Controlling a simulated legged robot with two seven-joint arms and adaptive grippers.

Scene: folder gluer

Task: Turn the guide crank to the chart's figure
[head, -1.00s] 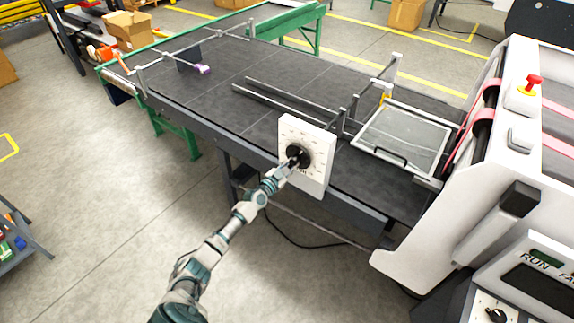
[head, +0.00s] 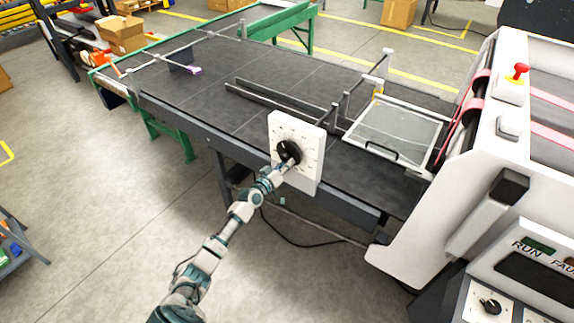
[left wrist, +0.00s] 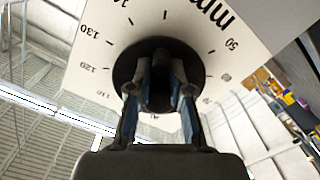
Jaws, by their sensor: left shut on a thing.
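The guide crank is a round black knob (head: 288,152) on a white square dial plate (head: 310,165) at the table's near side. My left gripper (head: 281,171) reaches it from below left. In the left wrist view the two fingers of my left gripper (left wrist: 160,92) are closed on a raised black grip in the middle of the knob (left wrist: 196,64). The dial plate (left wrist: 95,50) there shows "mm" and figures including 50, 120 and 130. The fingers and grip hide part of the scale, and I cannot read the crank's setting. My right gripper and the chart are not seen.
The dark feed table (head: 225,75) carries metal guide rails (head: 285,100) and a clear framed cover (head: 395,135). The white machine housing (head: 490,150) with a red button (head: 517,72) stands at the right. A control panel (head: 530,285) is at lower right.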

